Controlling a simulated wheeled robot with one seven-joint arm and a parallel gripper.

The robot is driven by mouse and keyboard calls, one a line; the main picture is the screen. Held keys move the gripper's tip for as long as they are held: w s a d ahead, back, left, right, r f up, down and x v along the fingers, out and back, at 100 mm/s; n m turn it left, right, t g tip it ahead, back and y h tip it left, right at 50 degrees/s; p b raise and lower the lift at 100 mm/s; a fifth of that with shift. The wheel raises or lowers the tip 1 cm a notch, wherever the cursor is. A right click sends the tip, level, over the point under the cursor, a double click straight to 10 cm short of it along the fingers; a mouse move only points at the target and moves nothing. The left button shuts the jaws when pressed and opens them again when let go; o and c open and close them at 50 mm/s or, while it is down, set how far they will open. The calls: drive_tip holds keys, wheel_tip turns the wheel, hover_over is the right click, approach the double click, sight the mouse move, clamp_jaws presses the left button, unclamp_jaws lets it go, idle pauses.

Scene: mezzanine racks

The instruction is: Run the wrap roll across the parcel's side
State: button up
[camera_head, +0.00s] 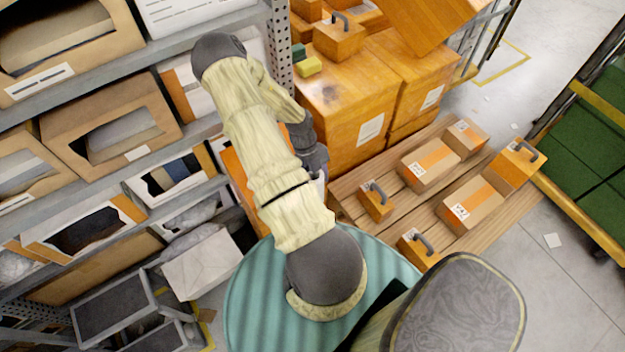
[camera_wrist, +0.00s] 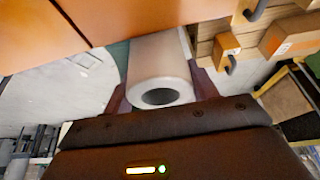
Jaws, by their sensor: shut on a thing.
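The wrap roll (camera_wrist: 160,62) is a pale, whitish cylinder with a dark hollow core facing the wrist camera. My gripper (camera_wrist: 162,84) is shut on it, with a finger on each side. In the wrist view an orange parcel surface (camera_wrist: 150,14) lies just beyond the roll; I cannot tell whether they touch. In the head view the large orange parcel (camera_head: 345,95) with a white label stands on the wooden pallet. My arm hides most of the gripper and roll there.
Racks with open cartons (camera_head: 110,120) line the left. Small boxes (camera_head: 472,203) and handled orange blocks (camera_head: 375,200) sit on the pallet (camera_head: 345,190). A green-decked cart (camera_head: 600,150) stands at the right.

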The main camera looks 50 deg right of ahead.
sight(324, 174)
drive_tip(key=shift+s+d, duration=0.2)
drive_tip(key=shift+d, duration=0.55)
drive_tip(key=shift+s+d, duration=0.15)
drive_tip(key=shift+d, duration=0.55)
drive_tip(key=shift+d, duration=0.15)
drive_tip(key=shift+s+d+b, duration=0.2)
drive_tip(key=shift+d+b, duration=0.25)
drive_tip(key=shift+d, duration=0.9)
